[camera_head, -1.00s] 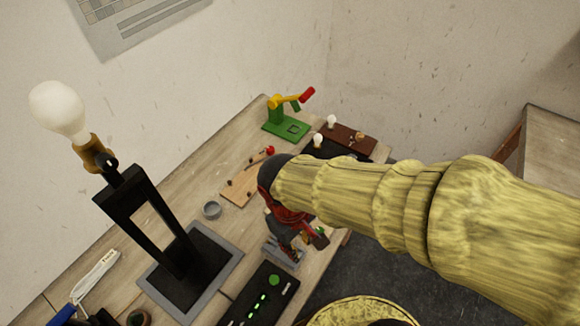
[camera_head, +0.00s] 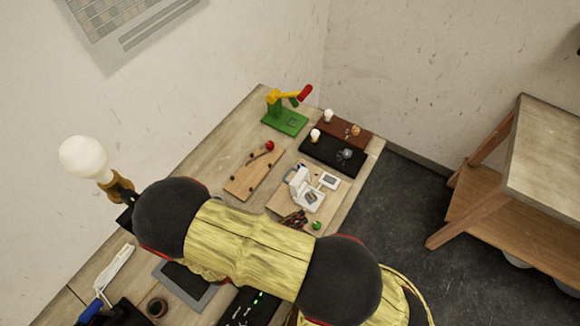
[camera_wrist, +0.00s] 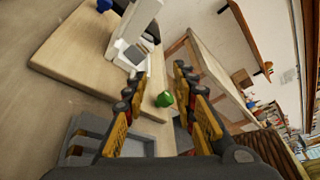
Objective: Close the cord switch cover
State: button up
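The cord switch appears to be the white device (camera_head: 305,190) on a light wooden board (camera_head: 280,203), with a raised white part that looks like its open cover. In the wrist view the white device (camera_wrist: 128,48) stands beyond the fingertips, towards the upper left, with its tall white part upright. My gripper (camera_wrist: 161,78) is open, its two fingers apart with nothing held between them.
A green knob (camera_head: 316,225) is near the gripper and shows between the fingers in the wrist view (camera_wrist: 165,99). A grey tray (camera_wrist: 75,140) lies at lower left there. A pegged wooden board (camera_head: 252,175), black base (camera_head: 333,154) and green stand (camera_head: 284,121) are farther back.

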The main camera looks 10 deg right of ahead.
aim_at(287, 175)
jog(key=w+n+t, duration=0.1)
jog(key=w+a+n+t, duration=0.1)
jog(key=w+n, duration=0.1)
jog(key=w+a+n, duration=0.1)
jog(key=n, duration=0.1)
jog(key=shift+w+f+t+y, duration=0.2)
jog(key=shift+f+t+y, duration=0.1)
jog(key=shift+f+t, duration=0.1)
jog(key=w+a+n+t, duration=0.1)
jog(key=w+a+r+n, duration=0.1)
jog(key=n, duration=0.1)
jog(key=w+a+r+n+t+y, duration=0.1)
jog(key=w, duration=0.1)
jog(key=shift+a+r+n+t, duration=0.25)
jog(key=shift+a+n+t, duration=0.05)
jog(key=shift+w+r+n, duration=0.15)
jog(key=shift+r+n, duration=0.25)
jog(key=shift+n, duration=0.3)
jog(key=shift+x, duration=3.85)
jog(key=shift+c, duration=0.6)
grip_shut()
